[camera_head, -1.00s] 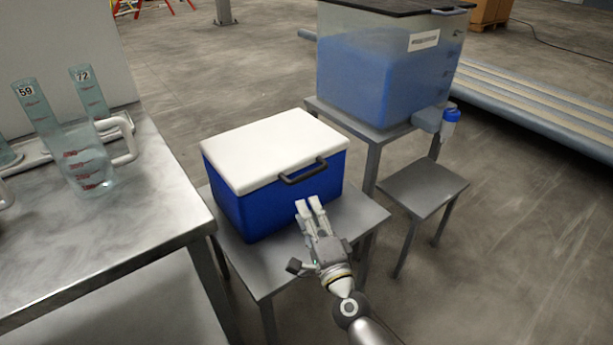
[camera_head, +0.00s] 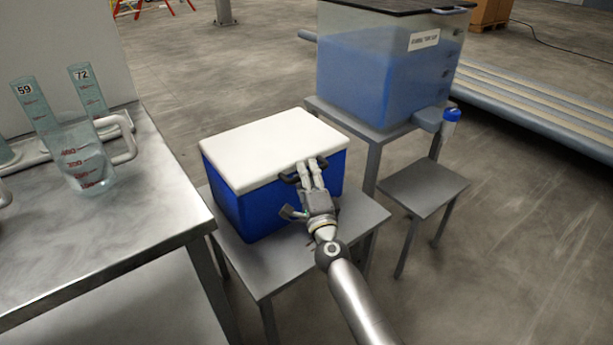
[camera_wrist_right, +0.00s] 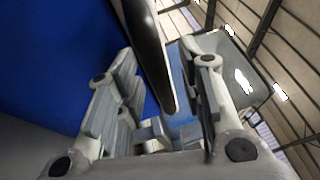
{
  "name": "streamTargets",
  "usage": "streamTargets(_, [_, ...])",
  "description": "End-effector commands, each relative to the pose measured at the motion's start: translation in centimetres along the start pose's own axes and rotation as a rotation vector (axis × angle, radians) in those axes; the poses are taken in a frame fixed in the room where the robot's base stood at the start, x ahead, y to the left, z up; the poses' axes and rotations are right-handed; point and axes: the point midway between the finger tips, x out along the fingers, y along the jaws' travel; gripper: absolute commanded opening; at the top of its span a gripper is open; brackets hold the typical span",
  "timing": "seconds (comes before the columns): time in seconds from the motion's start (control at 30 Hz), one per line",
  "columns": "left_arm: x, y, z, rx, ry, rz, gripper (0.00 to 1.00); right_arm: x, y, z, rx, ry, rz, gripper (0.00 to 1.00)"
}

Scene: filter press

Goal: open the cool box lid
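The cool box has a blue body (camera_head: 265,208) and a white lid (camera_head: 268,145), which lies flat and closed on it. A dark handle (camera_head: 290,178) sits at the lid's front edge. My right gripper (camera_head: 312,162) is at the handle, fingers pointing at the box. In the right wrist view, the fingers (camera_wrist_right: 165,95) are apart with the dark handle (camera_wrist_right: 150,45) between them. Gaps show beside the handle, so it does not look clamped. Part of the handle is hidden behind the fingers in the head view. My left gripper is not seen.
The box stands on a small grey table (camera_head: 263,272). A tank of blue liquid (camera_head: 375,80) stands behind right, beside a low stool (camera_head: 424,187). A metal bench (camera_head: 110,230) with a clear jug (camera_head: 82,165) and cylinders is at left. Space above the lid is clear.

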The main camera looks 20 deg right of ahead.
Motion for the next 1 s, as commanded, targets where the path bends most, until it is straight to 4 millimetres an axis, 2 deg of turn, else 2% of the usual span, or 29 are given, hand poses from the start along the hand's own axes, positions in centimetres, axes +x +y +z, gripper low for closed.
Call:
streamTargets(0.3, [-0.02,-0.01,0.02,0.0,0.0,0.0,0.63,0.19,0.03,-0.01,-0.001,0.0,0.001,0.34])
streamTargets(0.57, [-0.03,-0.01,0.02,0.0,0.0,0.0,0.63,0.17,0.02,-0.01,-0.001,0.0,0.001,0.01])
streamTargets(1.0, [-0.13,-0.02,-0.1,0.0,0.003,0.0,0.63,0.2,-0.13,0.01,-0.001,0.0,0.001,0.0])
